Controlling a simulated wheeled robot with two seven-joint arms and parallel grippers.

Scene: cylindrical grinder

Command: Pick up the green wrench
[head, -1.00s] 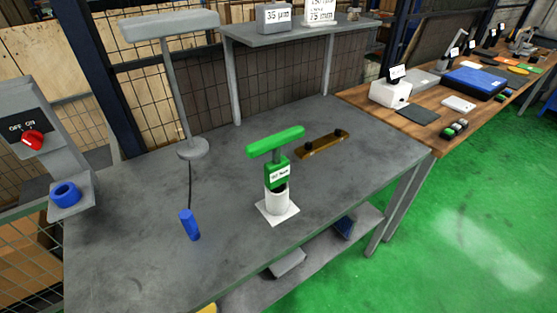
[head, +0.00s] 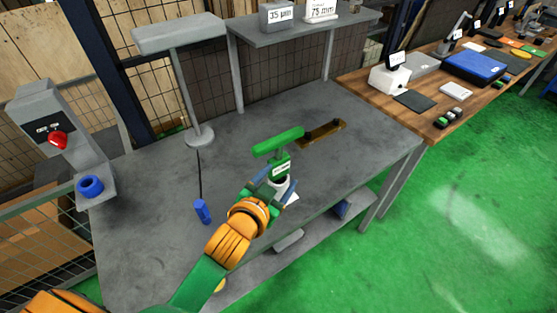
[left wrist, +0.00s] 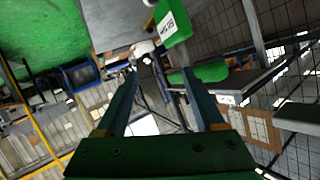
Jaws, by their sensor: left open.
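The green wrench (head: 278,141), T-shaped with a white label on its body, stands upright in a white holder (head: 291,188) on the grey table. My left gripper (head: 275,185) is open in front of the wrench's lower body and hides part of the body and holder. In the left wrist view the two open fingers (left wrist: 158,73) point toward the wrench. Its labelled green body (left wrist: 173,27) shows beyond the fingertips, and its green handle (left wrist: 206,73) shows by the right-hand finger. Nothing is visibly gripped. My right gripper is not in view.
A blue cylinder (head: 202,211) hangs on a cord left of my arm. A wooden bench (head: 365,92) adjoins at right.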

